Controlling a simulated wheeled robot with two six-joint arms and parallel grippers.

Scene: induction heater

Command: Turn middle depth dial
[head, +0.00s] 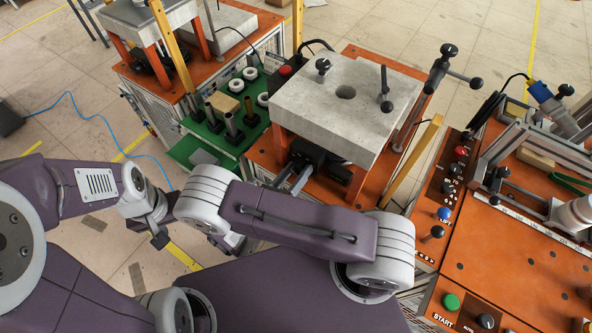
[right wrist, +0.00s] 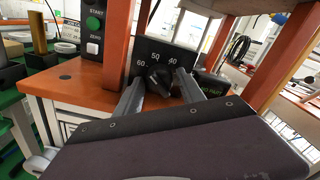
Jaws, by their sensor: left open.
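The black dial (right wrist: 158,76) sits on a dark panel (right wrist: 152,52) marked 60, 50 and 40 in the right wrist view. My right gripper (right wrist: 160,84) points at the panel, with one finger on each side of the dial. The fingers are apart, and I see no clear contact with the knob. In the head view, my right gripper (head: 290,178) reaches under the grey block of the middle machine (head: 345,105), and the dial is hidden there. My left gripper (head: 158,232) is open and empty, left of the machine above the floor.
A green board (head: 215,135) with dark holders stands left of the machine. An orange control bench (head: 520,260) is at the right.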

